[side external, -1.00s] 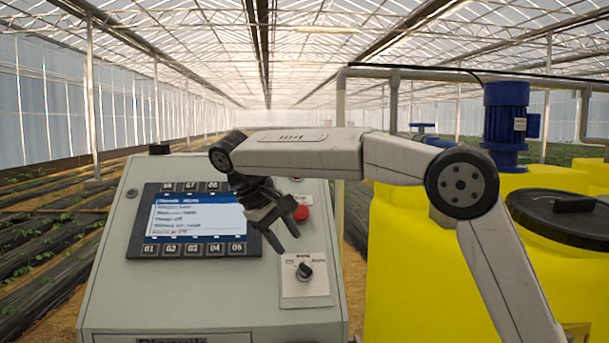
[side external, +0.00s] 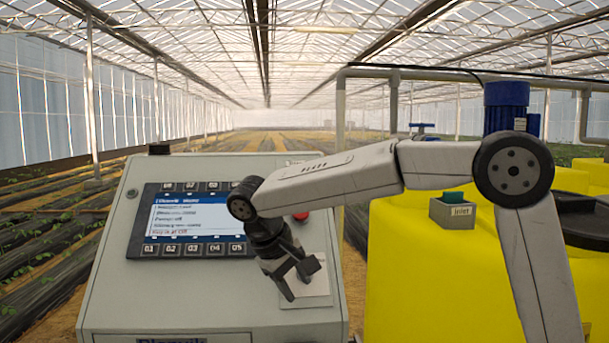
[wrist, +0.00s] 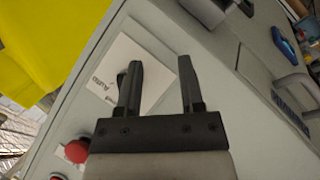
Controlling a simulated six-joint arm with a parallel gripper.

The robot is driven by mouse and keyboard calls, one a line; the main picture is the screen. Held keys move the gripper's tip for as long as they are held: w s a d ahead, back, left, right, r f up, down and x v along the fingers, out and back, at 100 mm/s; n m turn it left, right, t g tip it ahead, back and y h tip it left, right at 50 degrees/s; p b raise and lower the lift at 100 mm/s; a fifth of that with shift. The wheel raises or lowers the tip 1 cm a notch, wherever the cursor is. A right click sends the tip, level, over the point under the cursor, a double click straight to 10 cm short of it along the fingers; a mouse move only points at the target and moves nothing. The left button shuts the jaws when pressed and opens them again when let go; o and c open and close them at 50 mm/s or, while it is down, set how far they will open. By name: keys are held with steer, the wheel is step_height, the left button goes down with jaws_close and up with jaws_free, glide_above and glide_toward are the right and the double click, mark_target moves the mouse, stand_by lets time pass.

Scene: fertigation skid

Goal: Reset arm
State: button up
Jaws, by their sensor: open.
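My gripper (side external: 300,282) is open and empty, with its fingers pointing down in front of the sloped grey control cabinet (side external: 112,285). In the side view it covers most of the white switch plate (side external: 321,300), and the switch knob is hidden. In the wrist view, the two dark fingers of my gripper (wrist: 160,62) stand apart over the cabinet face. The white switch plate (wrist: 152,62) shows between and beside them, with the dark knob partly behind the left finger. I cannot tell the gap to the panel.
A lit display (side external: 190,218) with buttons is on the cabinet. A red button (side external: 300,215) is partly behind my arm; the wrist view shows it clear (wrist: 77,151). Yellow tanks (side external: 425,275), a grey box marked Inlet (side external: 453,211) and a blue motor (side external: 506,108) stand right.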

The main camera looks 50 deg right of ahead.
steer(key=s+f+n+t+y, duration=0.1)
steer(key=s+f+t+y, duration=0.1)
steer(key=s+f, duration=0.4)
steer(key=s+d+f+t+y, duration=0.1)
steer(key=s+f, duration=0.4)
steer(key=f, duration=0.9)
steer(key=shift+s+d+f+n+t+y, duration=0.2)
steer(key=shift+s+n+t+y, duration=0.3)
steer(key=shift+y, duration=0.5)
steer(key=shift+w, duration=0.15)
